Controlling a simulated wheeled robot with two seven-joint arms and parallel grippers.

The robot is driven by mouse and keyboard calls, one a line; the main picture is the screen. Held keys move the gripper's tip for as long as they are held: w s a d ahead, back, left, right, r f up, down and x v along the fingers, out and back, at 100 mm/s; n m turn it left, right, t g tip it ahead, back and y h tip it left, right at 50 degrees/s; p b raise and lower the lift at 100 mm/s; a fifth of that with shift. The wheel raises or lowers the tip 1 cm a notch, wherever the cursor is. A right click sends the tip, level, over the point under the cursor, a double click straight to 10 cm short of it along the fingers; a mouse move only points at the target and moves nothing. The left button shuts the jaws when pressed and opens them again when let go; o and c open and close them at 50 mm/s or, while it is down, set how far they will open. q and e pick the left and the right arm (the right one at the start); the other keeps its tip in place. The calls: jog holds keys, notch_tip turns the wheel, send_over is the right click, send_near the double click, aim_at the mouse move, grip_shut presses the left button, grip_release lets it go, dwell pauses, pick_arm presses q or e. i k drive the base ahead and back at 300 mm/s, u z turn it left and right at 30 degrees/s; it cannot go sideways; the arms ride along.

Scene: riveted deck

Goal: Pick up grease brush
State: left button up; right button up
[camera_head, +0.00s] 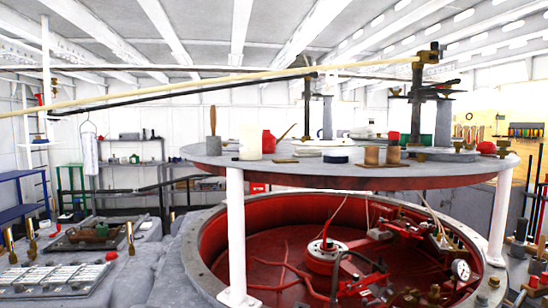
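A brush-like thing (213,122) with an upright brown wooden handle and a grey lower part stands near the left edge of the round raised tabletop (400,172). It may be the grease brush, but it is too small to be sure. A thin brown stick (287,131) leans beside a red container (269,142) on the same top; I cannot tell whether it is a brush. Neither of my grippers shows in the head view.
A cream cylinder (250,142) and copper-coloured cylinders (371,155) share the round top. White posts (237,235) hold it above a red-lined round pit (270,265) with machinery and a gauge (461,269). A long pale pole (220,78) crosses above.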

aim_at(213, 111)
jog(key=u, duration=0.4)
jog(key=k, duration=0.5)
jog(key=u, duration=0.7)
jog(key=i, duration=1.05)
jog(key=z, duration=0.95)
